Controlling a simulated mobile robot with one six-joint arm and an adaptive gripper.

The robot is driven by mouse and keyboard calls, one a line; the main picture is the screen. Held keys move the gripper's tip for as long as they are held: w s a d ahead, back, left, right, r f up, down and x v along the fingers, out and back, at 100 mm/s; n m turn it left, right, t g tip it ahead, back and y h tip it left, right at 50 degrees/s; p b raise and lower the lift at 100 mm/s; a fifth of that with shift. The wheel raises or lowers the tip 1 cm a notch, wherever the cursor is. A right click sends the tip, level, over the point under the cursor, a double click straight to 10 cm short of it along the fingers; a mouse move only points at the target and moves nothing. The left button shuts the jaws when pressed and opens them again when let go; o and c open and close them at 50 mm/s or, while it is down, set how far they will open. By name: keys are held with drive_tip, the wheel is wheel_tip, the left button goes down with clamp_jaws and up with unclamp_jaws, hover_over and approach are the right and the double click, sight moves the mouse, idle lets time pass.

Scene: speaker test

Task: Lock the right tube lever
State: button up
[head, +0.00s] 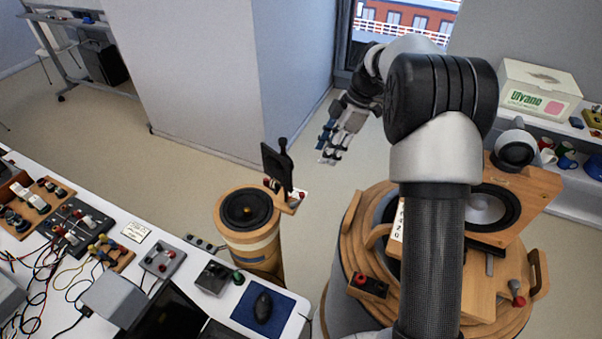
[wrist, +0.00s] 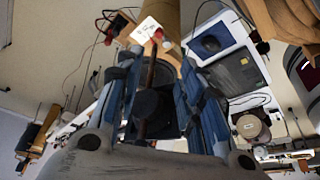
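A wooden tube (head: 250,240) with a round black speaker cone on top stands beside the white table in the head view. At its right rim, a black upright lever (head: 284,160) with a knobbed top stands by a flat dark plate, on a small wooden bracket (head: 288,206) with red knobs. My gripper (head: 327,150) is right of the lever, apart from it in the picture, with its blue-padded fingers pointing down-left. In the wrist view the fingers (wrist: 160,62) are spread. A dark rod (wrist: 150,72) shows between them; I cannot tell whether it is the lever.
The white table (head: 150,215) at left holds switch boxes, cables and a mouse on a blue mat (head: 272,312). A small red-knobbed box (head: 367,286) sits on my wooden-topped base. A shelf with a white carton (head: 538,92) and mugs is at right. Floor behind the tube is clear.

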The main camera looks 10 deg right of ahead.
drive_tip(key=b, duration=0.2)
approach(303, 193)
drive_tip(key=x, duration=0.9)
drive_tip(key=shift+c, duration=0.4)
clamp_jaws()
